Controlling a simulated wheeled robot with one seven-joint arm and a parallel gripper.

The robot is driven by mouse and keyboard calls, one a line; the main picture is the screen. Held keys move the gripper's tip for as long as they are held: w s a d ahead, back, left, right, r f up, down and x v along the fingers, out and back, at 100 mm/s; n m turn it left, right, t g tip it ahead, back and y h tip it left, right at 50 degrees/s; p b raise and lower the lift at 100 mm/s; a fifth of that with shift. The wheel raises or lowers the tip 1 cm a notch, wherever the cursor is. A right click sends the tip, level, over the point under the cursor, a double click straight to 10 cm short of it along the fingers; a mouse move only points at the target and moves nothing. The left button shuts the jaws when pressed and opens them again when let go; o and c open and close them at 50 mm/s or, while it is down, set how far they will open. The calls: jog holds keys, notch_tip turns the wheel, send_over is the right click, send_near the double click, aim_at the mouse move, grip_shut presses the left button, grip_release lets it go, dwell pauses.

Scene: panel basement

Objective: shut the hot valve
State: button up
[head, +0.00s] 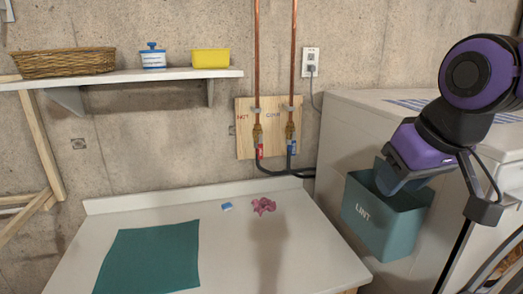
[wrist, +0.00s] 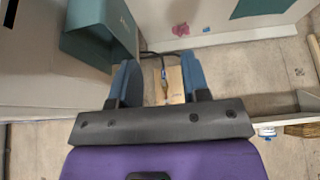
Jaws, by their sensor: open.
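The hot valve (head: 259,148) is on the left copper pipe, beside the word HOT on a wooden board (head: 245,145). Its red handle looks in line with the upright pipe. The cold valve (head: 291,147), with a blue handle, is on the right pipe beside COLD. My gripper (head: 388,178) is at the right, in front of the lint bin and well apart from the valves. In the wrist view my gripper (wrist: 160,76) has its two blue fingers apart with nothing held. The cold valve (wrist: 164,75) shows between them; the hot valve cannot be made out there.
A white counter (head: 300,255) below the board holds a green mat (head: 150,258), a blue sponge (head: 227,206) and a pink cloth (head: 263,205). A teal lint bin (head: 385,220) hangs on a white appliance (head: 350,115). A shelf (head: 120,79) is at upper left. Black hoses leave the valves.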

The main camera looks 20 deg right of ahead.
jog(key=shift+o, duration=0.4)
jog(key=shift+w, duration=0.1)
jog(key=w+a+f+n+t+y, duration=0.1)
jog(key=w+a+f+t, duration=0.15)
jog(key=w, duration=1.25)
jog(key=w+a+f+t, duration=0.15)
jog(key=w+t, duration=0.25)
jog(key=w, duration=1.2)
jog(key=t, duration=0.3)
send_near(261, 151)
jog(key=s+r, duration=0.5)
jog(key=s, duration=0.1)
jog(key=w+f+m+t+h, duration=0.1)
jog(key=w+f+t, duration=0.2)
jog(key=w+f, duration=0.35)
jog(key=w, duration=0.6)
jog(key=w+f, duration=0.1)
jog(key=w, duration=0.2)
jog(key=shift+w+a+f, duration=0.1)
jog(key=shift+w+a, duration=0.2)
jog(key=shift+a, duration=0.1)
jog(key=shift+c, duration=0.5)
grip_shut()
